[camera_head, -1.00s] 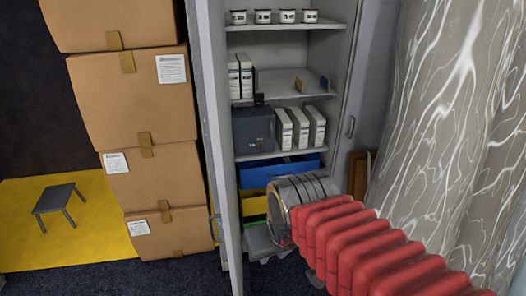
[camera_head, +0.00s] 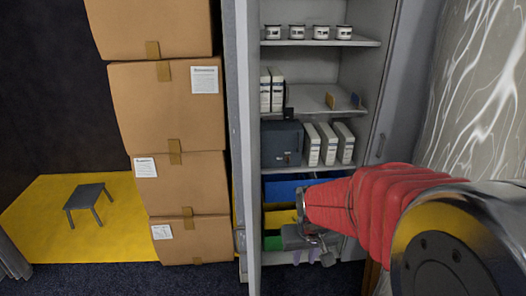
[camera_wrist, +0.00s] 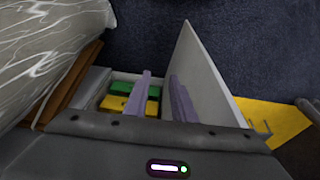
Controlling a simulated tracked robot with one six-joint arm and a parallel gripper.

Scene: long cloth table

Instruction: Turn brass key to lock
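I cannot make out a brass key in either view. The open grey cabinet (camera_head: 355,85) holds a dark box (camera_head: 281,144) on a middle shelf; no key shows on it. The cabinet's left door (camera_head: 247,130) stands open, seen nearly edge-on. My gripper (camera_head: 318,250) is low in front of the cabinet's bottom bins, below the dark box. In the wrist view my gripper (camera_wrist: 160,76) has two pale purple fingers, apart with nothing between them. The open door (camera_wrist: 208,85) rises just right of the fingers there.
White binders (camera_head: 328,143) stand beside the dark box, and small jars (camera_head: 305,33) line the top shelf. Blue (camera_head: 285,189), yellow (camera_head: 280,218) and green (camera_head: 272,242) bins sit low. Stacked cartons (camera_head: 165,100) stand left of the door. A marbled column (camera_head: 470,90) stands at right.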

